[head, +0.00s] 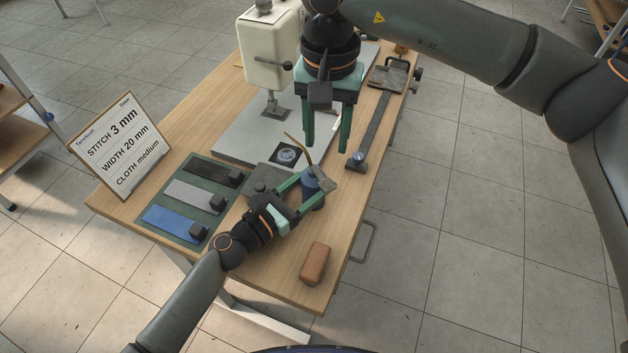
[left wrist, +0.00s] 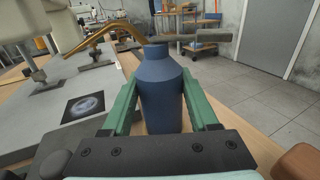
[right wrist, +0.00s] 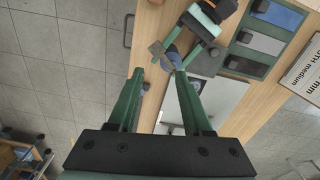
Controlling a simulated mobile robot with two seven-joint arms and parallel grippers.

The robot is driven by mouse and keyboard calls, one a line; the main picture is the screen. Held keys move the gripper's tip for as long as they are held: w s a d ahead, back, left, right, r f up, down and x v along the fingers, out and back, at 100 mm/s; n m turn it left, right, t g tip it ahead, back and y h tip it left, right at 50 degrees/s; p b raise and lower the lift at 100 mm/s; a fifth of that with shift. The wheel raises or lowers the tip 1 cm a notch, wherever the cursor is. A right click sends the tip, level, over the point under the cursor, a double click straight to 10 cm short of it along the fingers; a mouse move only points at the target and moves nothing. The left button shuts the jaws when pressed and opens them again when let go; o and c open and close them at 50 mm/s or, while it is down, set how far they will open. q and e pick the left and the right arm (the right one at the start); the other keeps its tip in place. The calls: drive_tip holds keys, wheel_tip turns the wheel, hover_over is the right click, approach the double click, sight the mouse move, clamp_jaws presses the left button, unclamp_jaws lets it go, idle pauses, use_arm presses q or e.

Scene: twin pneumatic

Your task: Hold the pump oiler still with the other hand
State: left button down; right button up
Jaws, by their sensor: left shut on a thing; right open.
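The pump oiler (head: 314,190) is a blue bottle with a brass spout and a flat lever on top. It stands upright near the right edge of the wooden table. My left gripper (head: 316,186) is shut around its body, and in the left wrist view the green fingers (left wrist: 162,105) flank the blue bottle (left wrist: 160,85). My right gripper (head: 324,145) is open and empty, pointing down above and behind the oiler. In the right wrist view the oiler (right wrist: 172,57) shows beyond the open fingers (right wrist: 155,85), partly hidden by its lever.
A sewing machine (head: 270,50) stands on a grey plate at the back. A green mat (head: 212,212) with blue, grey and black cloth strips lies left. A brown block (head: 314,264) sits at the front right. A sign (head: 120,143) stands at the left edge. A metal rail device (head: 375,125) lies right.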

clamp_jaws()
idle(0.3)
idle(1.4)
